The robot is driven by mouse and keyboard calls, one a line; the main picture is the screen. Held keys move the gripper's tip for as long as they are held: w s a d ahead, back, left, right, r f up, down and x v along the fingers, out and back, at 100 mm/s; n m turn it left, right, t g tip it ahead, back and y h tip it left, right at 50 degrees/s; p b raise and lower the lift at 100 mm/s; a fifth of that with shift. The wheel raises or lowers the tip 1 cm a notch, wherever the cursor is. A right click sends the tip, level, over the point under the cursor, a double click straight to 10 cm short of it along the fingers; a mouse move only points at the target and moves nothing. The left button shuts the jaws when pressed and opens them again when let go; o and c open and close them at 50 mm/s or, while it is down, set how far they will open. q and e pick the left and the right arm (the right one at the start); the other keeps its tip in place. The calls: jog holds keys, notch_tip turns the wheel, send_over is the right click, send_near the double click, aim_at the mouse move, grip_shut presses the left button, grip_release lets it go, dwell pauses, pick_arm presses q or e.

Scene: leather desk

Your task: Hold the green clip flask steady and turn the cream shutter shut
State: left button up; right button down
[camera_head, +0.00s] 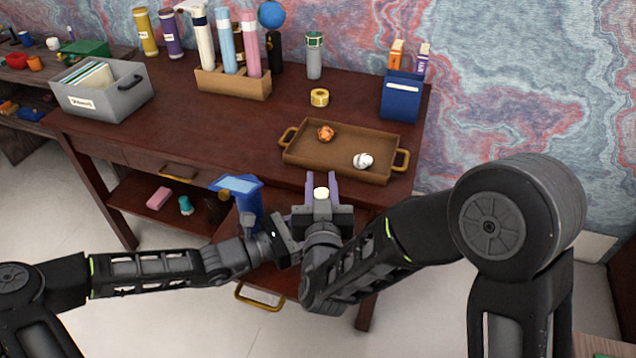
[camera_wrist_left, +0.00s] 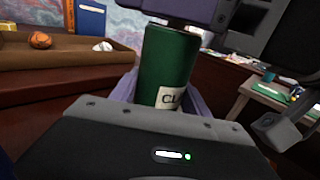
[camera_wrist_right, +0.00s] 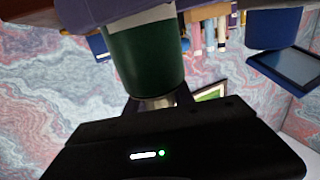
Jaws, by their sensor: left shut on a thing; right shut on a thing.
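The green clip flask (camera_wrist_left: 168,60), with a white label, stands between the purple fingers of my left gripper (camera_wrist_left: 165,90), which is shut on its body. The green body also shows in the right wrist view (camera_wrist_right: 148,62). The cream shutter (camera_head: 321,193) shows as a small pale top in the head view, between the purple fingers of my right gripper (camera_head: 322,188). My right gripper is shut on it at the flask's top end. In the head view my right gripper and arm hide the flask body and my left fingertips. The shutter's turn angle cannot be told.
A brown tray (camera_head: 300,157) with an orange ball and a white ball lies on the desk just beyond my grippers. A blue stand (camera_head: 247,205) with a pale top is close left. A grey bin (camera_head: 75,100), a tube rack (camera_head: 240,87) and a blue holder (camera_head: 401,100) stand farther back.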

jog(key=shift+d+m+h, duration=0.15)
jog(key=shift+m+h, duration=0.45)
jog(key=shift+h, duration=0.35)
jog(key=shift+d+m+h, duration=0.15)
jog(key=shift+m+h, duration=0.45)
jog(key=shift+h, duration=0.35)
jog(key=c, duration=1.1)
grip_release()
jog(key=shift+o, duration=0.2)
jog(key=shift+s, duration=0.15)
jog(key=s+a, duration=0.2)
jog(key=s, duration=0.9)
jog(key=shift+s, duration=0.3)
